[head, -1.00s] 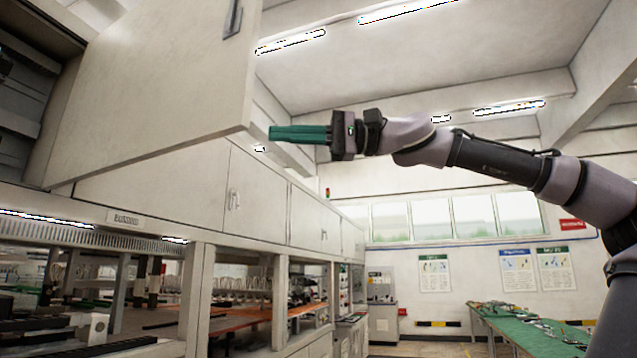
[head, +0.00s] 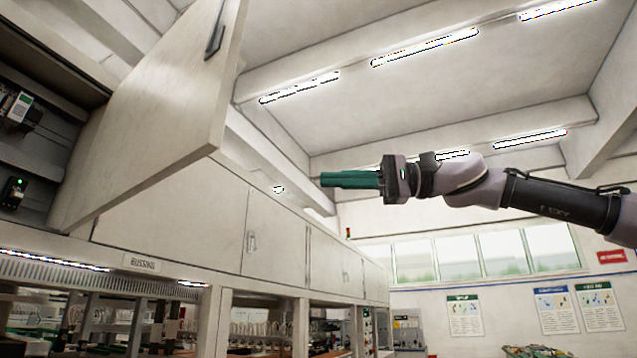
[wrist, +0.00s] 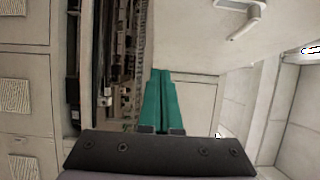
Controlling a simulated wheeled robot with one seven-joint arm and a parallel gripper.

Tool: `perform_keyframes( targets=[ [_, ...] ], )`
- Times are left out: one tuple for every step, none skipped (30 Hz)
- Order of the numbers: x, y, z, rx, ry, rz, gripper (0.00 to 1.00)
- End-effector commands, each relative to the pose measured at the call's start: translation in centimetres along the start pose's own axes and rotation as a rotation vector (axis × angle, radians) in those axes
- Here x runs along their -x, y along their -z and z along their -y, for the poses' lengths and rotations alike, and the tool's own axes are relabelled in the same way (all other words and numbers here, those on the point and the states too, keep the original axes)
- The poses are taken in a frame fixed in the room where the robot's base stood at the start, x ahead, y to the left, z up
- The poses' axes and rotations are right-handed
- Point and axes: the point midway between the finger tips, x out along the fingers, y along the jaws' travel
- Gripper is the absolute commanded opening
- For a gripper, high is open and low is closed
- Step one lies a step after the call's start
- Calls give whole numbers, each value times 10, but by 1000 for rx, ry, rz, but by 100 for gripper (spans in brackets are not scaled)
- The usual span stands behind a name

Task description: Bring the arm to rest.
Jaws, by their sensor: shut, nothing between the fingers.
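My gripper (head: 349,180) has long green fingers and is held out in mid-air, pointing left, at the right of the open cabinet door. The fingers lie together with nothing between them. In the wrist view my gripper (wrist: 161,98) also shows its green fingers side by side, empty. My arm stretches from the right edge of the head view, roughly level. The gripper is apart from the door in the head view.
A cabinet door (head: 150,120) stands swung open at upper left, with a dark handle; equipment (head: 17,110) shows inside. Closed cabinet doors (head: 275,255) run along the wall below. Posters (head: 557,308) and windows are on the far wall. Open air surrounds the arm.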

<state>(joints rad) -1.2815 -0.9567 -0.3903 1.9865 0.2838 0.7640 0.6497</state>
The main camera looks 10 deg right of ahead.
Motion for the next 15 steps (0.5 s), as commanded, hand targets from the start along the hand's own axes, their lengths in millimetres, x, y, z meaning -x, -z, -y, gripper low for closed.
perform_keyframes(
  targets=[
    [9, -3, 0, 1, 3, -3, 0],
    [14, -5, 1, 1, 2, -3, 0],
    [21, -7, 1, 0, 2, -4, 0],
    [26, -9, 1, 0, 3, -3, 0],
    [30, -11, 0, 1, 3, -3, 0],
    [35, -12, 0, 1, 2, -3, 0],
    [39, -14, 0, 1, 2, -2, 0],
    [42, -15, 0, 1, 2, -2, 0],
    [45, -16, 0, 0, 1, -2, 0],
    [47, -17, 0, 0, 1, -1, 0],
    [49, -18, 0, 0, 1, -1, 0],
    [50, -18, 0, 0, 0, -1, 0],
    [51, -19, 0, 0, 0, 0, 0],
    [51, -19, 0, 0, 0, 0, 0],
    [52, -19, 0, 0, -1, 1, 0]
  ],
)
